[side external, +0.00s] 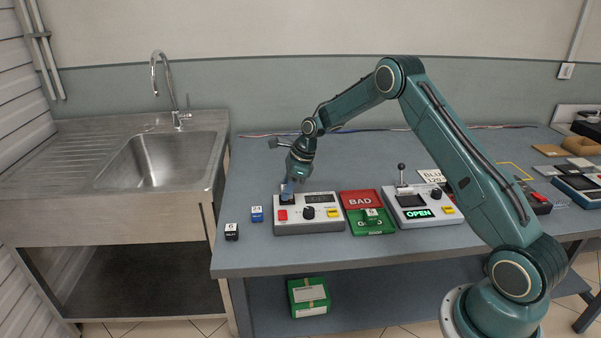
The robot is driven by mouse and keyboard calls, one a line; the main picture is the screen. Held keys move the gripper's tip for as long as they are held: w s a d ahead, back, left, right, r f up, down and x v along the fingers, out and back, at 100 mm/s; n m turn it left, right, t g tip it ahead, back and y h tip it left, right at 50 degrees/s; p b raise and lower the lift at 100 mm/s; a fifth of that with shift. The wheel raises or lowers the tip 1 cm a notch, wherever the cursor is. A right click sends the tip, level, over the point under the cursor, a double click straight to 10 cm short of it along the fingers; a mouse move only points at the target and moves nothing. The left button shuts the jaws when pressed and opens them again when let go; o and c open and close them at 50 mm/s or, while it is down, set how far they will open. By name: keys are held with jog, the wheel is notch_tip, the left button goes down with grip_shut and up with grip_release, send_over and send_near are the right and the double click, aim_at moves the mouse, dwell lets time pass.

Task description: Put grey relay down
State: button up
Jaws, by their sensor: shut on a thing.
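My gripper (289,183) points down at the left end of a grey test box (322,226) and is shut on a small relay (287,196). The relay is at or just above the dark socket on the box's top left. It is mostly hidden by the fingers, so I cannot make out its colour or whether it touches the socket. A blue relay (257,215) and a black relay (231,232) stand on the bench to the left. A labelled relay (372,214) sits in the green GOOD tray (372,229). The red BAD tray (361,200) behind it looks empty.
Right of the trays stands a box (424,208) with a lever and a lit OPEN display. A white label card (432,177) and more devices lie farther right. A sink (160,165) adjoins the bench's left. The bench (255,250) is clear along its front.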

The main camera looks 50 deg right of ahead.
jog(key=shift+f, duration=0.45)
jog(key=o, duration=1)
jog(key=shift+c, duration=0.2)
jog(key=shift+r, duration=0.1)
jog(key=shift+d+r, duration=0.1)
jog(key=shift+r, duration=0.35)
jog(key=v, duration=1.1)
jog(key=shift+r, duration=0.2)
jog(key=shift+s, duration=0.15)
